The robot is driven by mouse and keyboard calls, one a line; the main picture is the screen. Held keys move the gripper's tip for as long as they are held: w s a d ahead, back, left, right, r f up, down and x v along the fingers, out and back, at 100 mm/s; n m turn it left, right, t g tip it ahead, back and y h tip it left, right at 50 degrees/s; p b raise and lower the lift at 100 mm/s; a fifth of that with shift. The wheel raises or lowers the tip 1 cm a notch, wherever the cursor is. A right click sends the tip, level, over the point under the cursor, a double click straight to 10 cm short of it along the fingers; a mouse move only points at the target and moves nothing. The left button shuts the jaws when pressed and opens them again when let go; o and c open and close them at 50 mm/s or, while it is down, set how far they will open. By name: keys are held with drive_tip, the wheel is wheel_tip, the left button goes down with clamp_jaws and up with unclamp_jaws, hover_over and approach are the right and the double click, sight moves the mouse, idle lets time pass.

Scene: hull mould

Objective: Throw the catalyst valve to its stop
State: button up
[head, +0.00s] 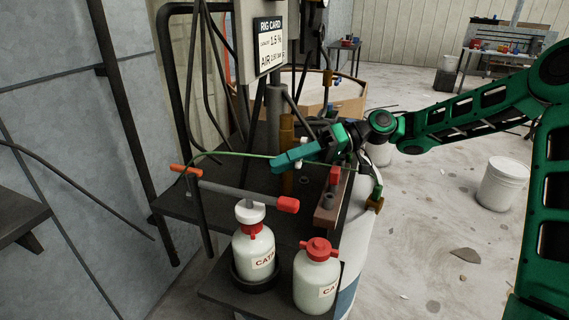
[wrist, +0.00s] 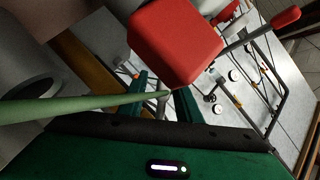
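A red block-shaped handle (head: 335,175) stands on a brown fitting (head: 328,208) at the stand's right edge; I cannot tell for sure that it is the catalyst valve. A large red block (wrist: 175,42) fills the upper middle of the wrist view, close beyond my fingers. My gripper (head: 278,162) reaches in from the right above the stand, left of and above the red handle. In the wrist view its two green fingers (wrist: 167,98) are apart, with no part clearly held between them. A thin green hose (wrist: 70,107) crosses in front of the left finger.
A grey bar with a red end (head: 288,204) crosses the stand in front. Two white bottles with red tops (head: 254,245) (head: 316,280) stand below it. A rig card (head: 268,45) hangs behind. A white bucket (head: 502,183) stands on open floor at right.

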clamp_jaws()
drive_tip(key=shift+w+f, duration=0.1)
drive_tip(key=shift+w+d+f+n+t+h, duration=0.35)
drive_tip(key=shift+w+f+n+t+h, duration=0.15)
drive_tip(key=shift+w+n+t+h, duration=0.35)
drive_tip(key=shift+w+d+f+n+t+h, duration=0.3)
drive_tip(key=shift+w+f+n+t+h, duration=0.25)
drive_tip(key=shift+n+t, duration=0.5)
drive_tip(key=shift+w+d+f+n+t+h, duration=0.4)
drive_tip(key=shift+w+n+t+h, duration=0.35)
drive_tip(key=shift+n+t, duration=0.2)
drive_tip(key=shift+w, duration=0.1)
